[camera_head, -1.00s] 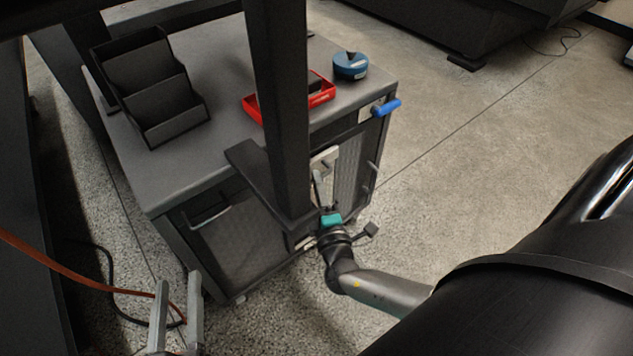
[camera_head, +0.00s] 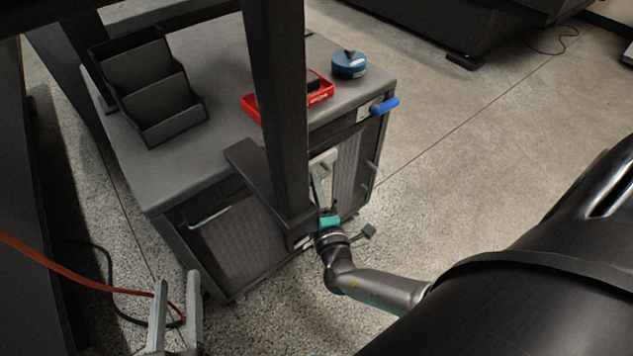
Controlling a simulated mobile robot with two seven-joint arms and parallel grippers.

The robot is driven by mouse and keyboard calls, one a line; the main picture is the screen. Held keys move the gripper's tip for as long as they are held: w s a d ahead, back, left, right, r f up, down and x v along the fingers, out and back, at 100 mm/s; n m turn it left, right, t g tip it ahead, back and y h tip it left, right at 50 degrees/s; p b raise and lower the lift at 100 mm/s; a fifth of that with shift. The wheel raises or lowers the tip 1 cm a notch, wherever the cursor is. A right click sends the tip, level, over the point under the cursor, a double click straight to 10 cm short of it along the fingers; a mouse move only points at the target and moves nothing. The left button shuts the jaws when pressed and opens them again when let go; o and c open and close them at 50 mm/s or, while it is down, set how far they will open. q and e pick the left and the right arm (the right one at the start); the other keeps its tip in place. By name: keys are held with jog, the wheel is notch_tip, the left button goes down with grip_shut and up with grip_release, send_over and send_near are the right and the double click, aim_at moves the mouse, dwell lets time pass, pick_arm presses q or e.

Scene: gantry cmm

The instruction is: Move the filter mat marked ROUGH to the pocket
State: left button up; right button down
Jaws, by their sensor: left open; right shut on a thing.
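No ROUGH marking is readable in the head view, and I cannot pick out the filter mat. I cannot tell which place is the pocket. My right gripper (camera_head: 321,180) is beside the grey cart (camera_head: 215,155), partly hidden behind a dark upright post. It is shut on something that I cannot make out. A teal part (camera_head: 329,222) shows at its wrist. My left gripper (camera_head: 177,283) is at the bottom left, over the floor in front of the cart. Its two grey fingers are apart, with nothing between them.
A black stepped holder (camera_head: 155,90), a red tray (camera_head: 322,96) and a blue round object (camera_head: 349,64) stand on the cart. A blue handle (camera_head: 385,106) sticks out at its right corner. The dark post (camera_head: 280,110) blocks part of the view.

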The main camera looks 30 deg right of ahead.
jog(key=shift+f, duration=0.1)
jog(key=shift+f, duration=0.7)
dwell(0.4)
jog(key=shift+f, duration=0.85)
jog(key=shift+f, duration=1.25)
jog(key=c, duration=0.8)
grip_release()
jog(key=shift+f, duration=0.1)
